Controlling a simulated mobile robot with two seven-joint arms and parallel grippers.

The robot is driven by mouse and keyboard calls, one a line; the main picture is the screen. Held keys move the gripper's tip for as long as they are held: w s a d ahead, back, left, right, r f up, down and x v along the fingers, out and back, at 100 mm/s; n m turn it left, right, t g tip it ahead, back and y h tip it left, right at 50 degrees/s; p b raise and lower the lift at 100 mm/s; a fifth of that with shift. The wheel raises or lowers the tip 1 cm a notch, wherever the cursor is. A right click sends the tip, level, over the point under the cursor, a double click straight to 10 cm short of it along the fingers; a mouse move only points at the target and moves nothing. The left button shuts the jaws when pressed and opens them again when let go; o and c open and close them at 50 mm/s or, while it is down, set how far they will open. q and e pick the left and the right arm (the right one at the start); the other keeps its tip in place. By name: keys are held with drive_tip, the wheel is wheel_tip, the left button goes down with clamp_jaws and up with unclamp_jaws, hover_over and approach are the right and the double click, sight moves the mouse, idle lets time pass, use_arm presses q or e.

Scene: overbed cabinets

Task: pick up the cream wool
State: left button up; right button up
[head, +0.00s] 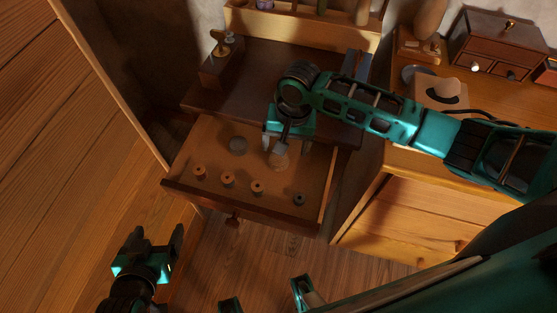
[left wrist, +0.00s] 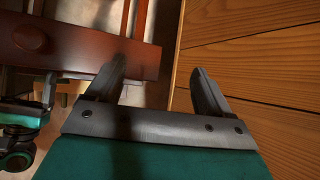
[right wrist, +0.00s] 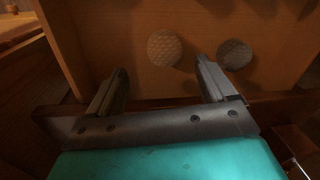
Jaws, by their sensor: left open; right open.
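The cream wool (head: 279,160) is a pale tan ball in the open drawer (head: 205,158), partly covered by my right gripper in the head view. In the right wrist view the paler ball (right wrist: 164,47), which looks like the cream wool, lies ahead of and between the fingertips. My right gripper (head: 287,142) is open and empty above the back of the drawer; its spread fingers show in the right wrist view (right wrist: 160,75). My left gripper (head: 150,242) is open and empty, low in front of the drawer at the left.
A grey wool ball (head: 238,145) lies left of the cream one. Several orange spools (head: 228,179) and a small dark item (head: 300,199) sit near the drawer front. A wooden side panel (head: 110,80) stands left.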

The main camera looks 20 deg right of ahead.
sight(280, 158)
drive_tip(key=shift+w+a+f+b, duration=0.1)
drive_tip(key=shift+a+f+b, duration=0.15)
drive_tip(key=shift+f, duration=0.75)
drive_tip(key=shift+w+a+f+b, duration=0.1)
drive_tip(key=shift+a+f+b, duration=0.2)
drive_tip(key=shift+f, duration=0.75)
drive_tip(key=shift+a+f+b, duration=0.1)
drive_tip(key=shift+f+b, duration=0.25)
drive_tip(key=shift+f, duration=0.65)
drive_tip(key=shift+c, duration=0.3)
drive_tip(key=c, duration=1.1)
